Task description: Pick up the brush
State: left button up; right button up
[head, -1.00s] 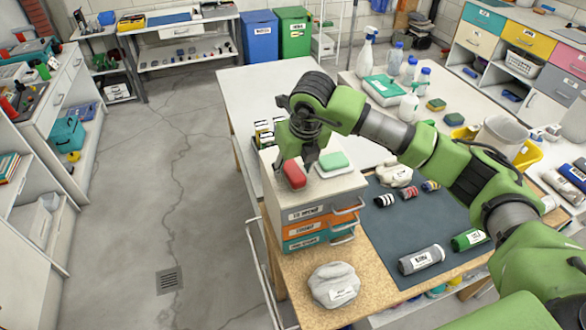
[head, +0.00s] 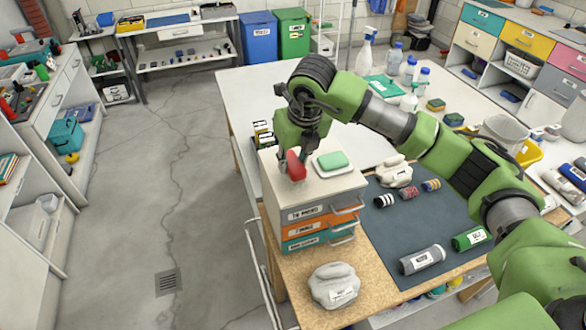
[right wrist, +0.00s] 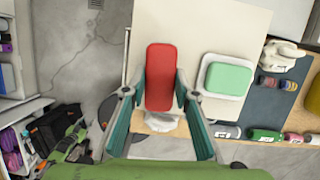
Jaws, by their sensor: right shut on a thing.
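The brush (head: 296,166) is a red, rounded oblong block. My right gripper (head: 294,155) points down over the drawer unit (head: 310,195) and is shut on the brush, which is tilted and seems just above the unit's pale top. In the right wrist view, the brush (right wrist: 160,75) sits between the two fingers, its far end sticking out beyond them. I cannot see its underside. My left gripper is not in view.
A green block (head: 333,160) on a white dish lies right beside the brush on the unit's top. A white cloth bundle (head: 335,285) lies in front of the drawers. A dark mat (head: 425,225) with rolls lies to the right. The floor at left is clear.

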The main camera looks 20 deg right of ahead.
jog(key=s+d+r+b, duration=0.2)
jog(key=s+r+b, duration=0.3)
jog(key=s+r, duration=0.5)
jog(key=s, duration=0.4)
jog(key=shift+d+r+b, duration=0.15)
jog(key=shift+r+b, duration=0.1)
jog(key=shift+b, duration=0.15)
jog(key=o, duration=0.5)
jog(key=shift+w, duration=0.1)
jog(key=shift+c, duration=0.2)
jog(key=c, duration=0.4)
jog(key=shift+o, duration=0.2)
jog(key=shift+f, duration=0.1)
